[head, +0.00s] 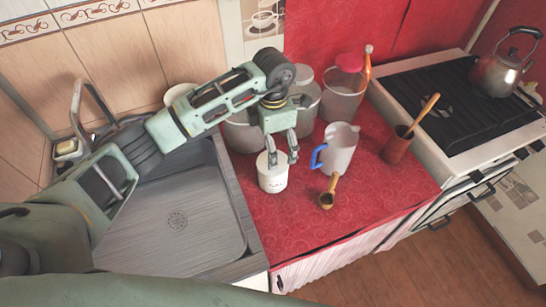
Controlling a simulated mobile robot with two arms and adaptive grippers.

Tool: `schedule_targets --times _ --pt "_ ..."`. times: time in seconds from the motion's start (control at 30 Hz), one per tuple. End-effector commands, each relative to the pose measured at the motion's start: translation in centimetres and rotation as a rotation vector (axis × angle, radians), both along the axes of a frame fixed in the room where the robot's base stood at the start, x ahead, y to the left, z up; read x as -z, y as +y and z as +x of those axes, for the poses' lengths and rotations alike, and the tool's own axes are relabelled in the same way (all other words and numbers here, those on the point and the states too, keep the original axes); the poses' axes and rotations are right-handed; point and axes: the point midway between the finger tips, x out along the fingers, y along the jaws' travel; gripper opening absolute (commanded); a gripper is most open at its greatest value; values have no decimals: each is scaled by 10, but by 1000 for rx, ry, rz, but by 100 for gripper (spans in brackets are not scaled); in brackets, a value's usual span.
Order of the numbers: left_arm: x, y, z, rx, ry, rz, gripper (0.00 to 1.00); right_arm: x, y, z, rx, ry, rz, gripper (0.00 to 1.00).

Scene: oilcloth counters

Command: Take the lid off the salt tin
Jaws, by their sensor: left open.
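The salt tin (272,182) is a small white cylinder with dark marks on its front, standing upright on the red oilcloth counter. Its lid (266,160) looks white and is partly hidden by my gripper. My left gripper (282,161) points down from above, its two fingers open around the top of the tin. I cannot tell whether the fingers touch the lid. My right gripper is not in view.
A clear jug (338,150) with a blue handle and a wooden scoop (328,193) stand close on the right. Metal pots (241,134) are behind. A brown holder (397,147) with a spoon, a stove (448,105) and kettle are further right. The sink (180,225) is left.

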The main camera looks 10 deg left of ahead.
Motion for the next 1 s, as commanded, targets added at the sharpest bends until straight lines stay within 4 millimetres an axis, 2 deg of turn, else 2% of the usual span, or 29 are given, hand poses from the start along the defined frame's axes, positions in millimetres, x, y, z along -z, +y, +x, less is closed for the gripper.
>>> schedule_targets --times 0.2,0.33,0.63,1.0 --pt "26 0 -9 -1 8 0 92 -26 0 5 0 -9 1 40" --pt "45 0 -8 -1 3 -2 92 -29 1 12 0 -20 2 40" --pt "53 0 -7 1 0 -1 92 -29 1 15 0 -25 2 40" --pt "53 1 -7 0 0 -1 60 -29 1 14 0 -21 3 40"
